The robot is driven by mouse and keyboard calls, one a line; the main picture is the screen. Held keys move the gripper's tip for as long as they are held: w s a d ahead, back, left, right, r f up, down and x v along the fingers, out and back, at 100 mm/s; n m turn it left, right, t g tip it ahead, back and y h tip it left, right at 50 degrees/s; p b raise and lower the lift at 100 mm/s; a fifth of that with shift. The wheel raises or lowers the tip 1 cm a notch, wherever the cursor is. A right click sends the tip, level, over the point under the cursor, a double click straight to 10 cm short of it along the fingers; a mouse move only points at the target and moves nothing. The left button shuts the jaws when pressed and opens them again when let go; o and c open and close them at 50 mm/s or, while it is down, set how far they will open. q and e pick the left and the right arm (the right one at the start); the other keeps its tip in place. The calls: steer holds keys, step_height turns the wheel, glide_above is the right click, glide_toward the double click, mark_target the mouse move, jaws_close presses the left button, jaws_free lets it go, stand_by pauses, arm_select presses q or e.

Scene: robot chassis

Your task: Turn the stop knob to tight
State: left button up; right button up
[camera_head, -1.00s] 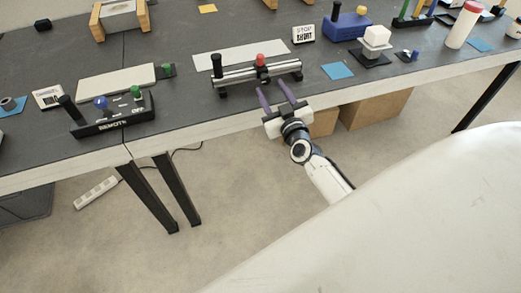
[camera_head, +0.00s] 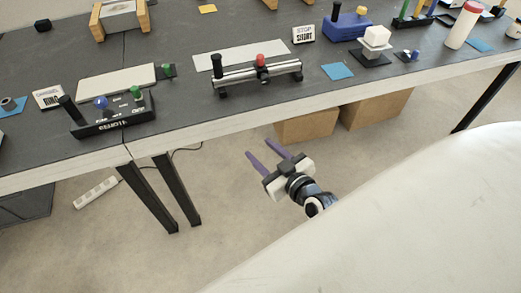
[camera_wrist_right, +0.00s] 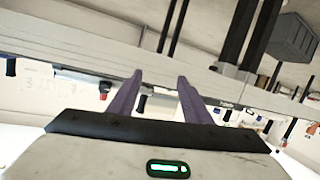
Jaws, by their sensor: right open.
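A silver rail fixture (camera_head: 256,77) with black end feet lies near the front edge of the table. A red knob (camera_head: 260,60) sits on its middle and a black upright handle (camera_head: 217,66) at its left end. A small white sign (camera_head: 303,34) behind its right end seems to read STOP SHORT. I cannot tell how the knob is turned. My right gripper (camera_head: 258,147) has purple fingers spread apart and empty, in front of and below the table edge, clear of the fixture. Its fingers also show in the right wrist view (camera_wrist_right: 160,76). My left gripper is not in view.
The table (camera_head: 190,112) holds a black remote box (camera_head: 112,117) at left, a blue box (camera_head: 347,26) and a white block on a black stand (camera_head: 374,47) at right. Cardboard boxes (camera_head: 375,108) stand under the table. The floor before the table is clear.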

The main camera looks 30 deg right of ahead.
steer(key=s+a+f+g+y, duration=0.2)
steer(key=s+a+f+g, duration=0.2)
steer(key=s+a+f, duration=0.4)
steer(key=shift+s+n+b, duration=0.3)
steer(key=shift+s, duration=1.2)
steer(key=shift+f, duration=0.1)
